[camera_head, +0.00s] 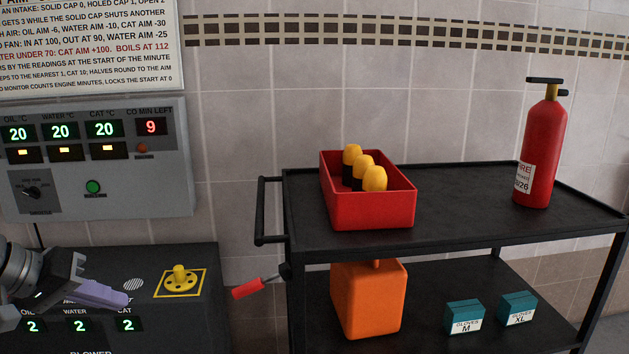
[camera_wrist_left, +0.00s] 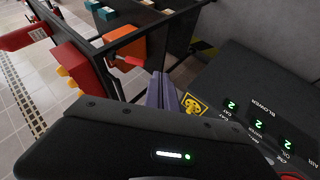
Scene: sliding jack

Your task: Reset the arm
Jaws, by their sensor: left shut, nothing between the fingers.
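My left gripper (camera_head: 122,300) comes in from the left in the head view, low over the dark blower unit (camera_head: 205,260). Its lavender-grey fingers are shut with nothing between them. In the left wrist view its fingers (camera_wrist_left: 165,92) stand in front of the blower unit and the cart. The tip is left of the yellow knob (camera_head: 180,280) on its yellow plate, apart from it in the picture. The plate also shows in the left wrist view (camera_wrist_left: 193,103). My right gripper is not in view.
A black cart (camera_head: 450,233) stands right. It bears a red bin (camera_head: 372,212) with yellow-topped items, a fire extinguisher (camera_head: 543,150), an orange container (camera_head: 369,300) and teal glove boxes (camera_head: 464,318). A red-handled lever (camera_head: 248,288) sticks out left. A grey panel (camera_head: 150,190) hangs on the wall.

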